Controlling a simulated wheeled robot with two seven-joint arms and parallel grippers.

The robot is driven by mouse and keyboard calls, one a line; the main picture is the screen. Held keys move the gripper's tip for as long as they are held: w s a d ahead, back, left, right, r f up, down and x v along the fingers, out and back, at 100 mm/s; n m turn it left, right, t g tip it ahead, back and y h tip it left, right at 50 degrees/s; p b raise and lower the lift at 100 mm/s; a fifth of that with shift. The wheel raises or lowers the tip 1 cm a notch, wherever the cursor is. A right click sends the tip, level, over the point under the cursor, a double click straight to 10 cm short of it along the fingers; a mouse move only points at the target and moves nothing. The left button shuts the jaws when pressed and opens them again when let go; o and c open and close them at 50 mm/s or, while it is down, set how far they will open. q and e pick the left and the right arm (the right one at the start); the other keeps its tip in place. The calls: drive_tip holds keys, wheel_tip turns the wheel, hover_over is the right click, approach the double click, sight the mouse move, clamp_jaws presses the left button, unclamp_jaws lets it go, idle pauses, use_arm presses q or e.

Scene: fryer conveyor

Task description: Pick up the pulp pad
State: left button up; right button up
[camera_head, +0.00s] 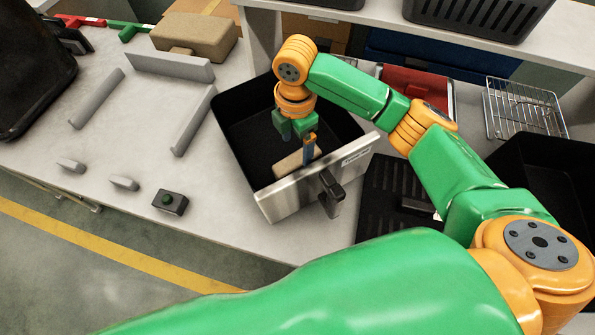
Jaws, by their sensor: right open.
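A tan block (288,164), which looks like the pulp pad, lies inside the black fryer basket (237,122), close to its metal front panel (300,190). My right gripper (298,143) reaches down into the basket, pointing at the tan block. Its jaws are open, with one finger in front of the block's right part. Whether the fingers touch the block cannot be told. My left gripper is not in view.
A larger tan block (197,36) sits at the back left of the counter. Grey rails (170,66) stand on the left. A wire rack (525,108) and a black slotted tray (385,195) are on the right.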

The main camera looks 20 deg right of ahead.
sight(298, 158)
drive_tip(key=shift+w+d+f, duration=0.1)
drive_tip(key=shift+f, duration=1)
drive_tip(key=f, duration=0.3)
drive_tip(key=f+p, duration=0.1)
drive_tip(key=f, duration=0.1)
drive_tip(key=shift+s+f, duration=0.25)
drive_tip(key=shift+s, duration=0.1)
drive_tip(key=shift+w+f, duration=0.1)
drive_tip(key=shift+f, duration=0.2)
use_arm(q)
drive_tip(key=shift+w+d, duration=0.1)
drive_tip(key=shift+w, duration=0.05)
use_arm(e)
clamp_jaws()
